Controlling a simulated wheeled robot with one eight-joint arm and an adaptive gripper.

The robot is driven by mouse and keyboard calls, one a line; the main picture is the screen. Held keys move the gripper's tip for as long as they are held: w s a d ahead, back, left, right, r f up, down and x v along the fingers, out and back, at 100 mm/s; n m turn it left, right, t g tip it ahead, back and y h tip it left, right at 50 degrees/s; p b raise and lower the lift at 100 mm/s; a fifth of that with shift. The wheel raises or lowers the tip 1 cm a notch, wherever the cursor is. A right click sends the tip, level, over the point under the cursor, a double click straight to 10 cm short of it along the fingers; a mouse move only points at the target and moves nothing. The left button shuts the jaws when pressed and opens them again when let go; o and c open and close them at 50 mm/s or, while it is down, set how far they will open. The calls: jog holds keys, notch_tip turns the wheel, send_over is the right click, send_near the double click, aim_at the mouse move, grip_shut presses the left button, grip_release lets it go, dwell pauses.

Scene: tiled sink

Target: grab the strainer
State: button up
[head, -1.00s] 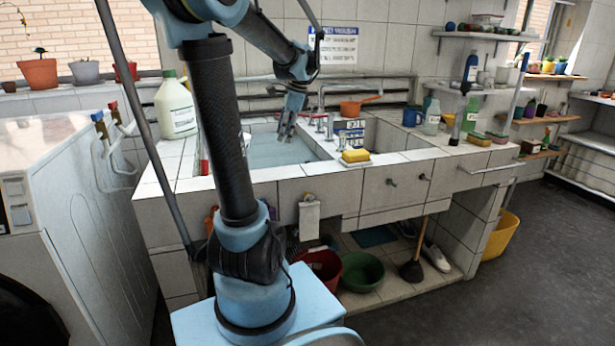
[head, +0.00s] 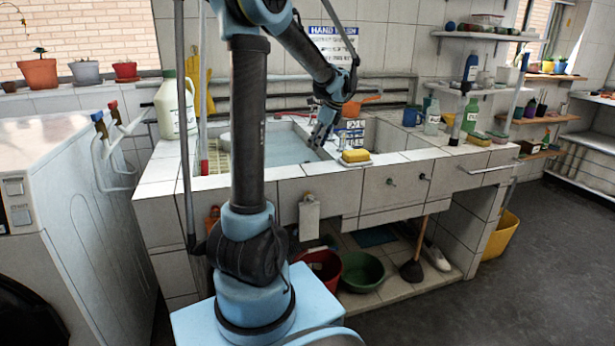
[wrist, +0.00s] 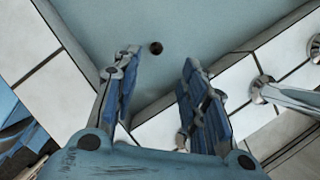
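An orange vessel with a handle (head: 371,99), which looks like the strainer, is at the back of the counter behind the sink in the head view. My wrist hides part of it, so I cannot make out its mesh. It does not show in the wrist view. My gripper (head: 319,138) is over the right part of the water-filled basin, in front of and left of the orange vessel. In the wrist view my gripper (wrist: 160,62) has its two blue fingers apart with nothing between them. They point towards the basin and its dark drain hole (wrist: 156,48).
A yellow sponge (head: 355,155) lies on the front rim of the sink. A metal tap (wrist: 290,95) is to the right of my fingers. A white jug (head: 176,106) stands at the left, and a green bottle (head: 470,115) at the right.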

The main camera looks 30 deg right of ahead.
aim_at(307, 161)
jog(key=shift+a+x, duration=0.2)
jog(key=shift+x, duration=2.3)
jog(key=shift+a+x, duration=0.15)
jog(key=shift+x, duration=2.3)
jog(key=shift+c, duration=0.2)
grip_shut()
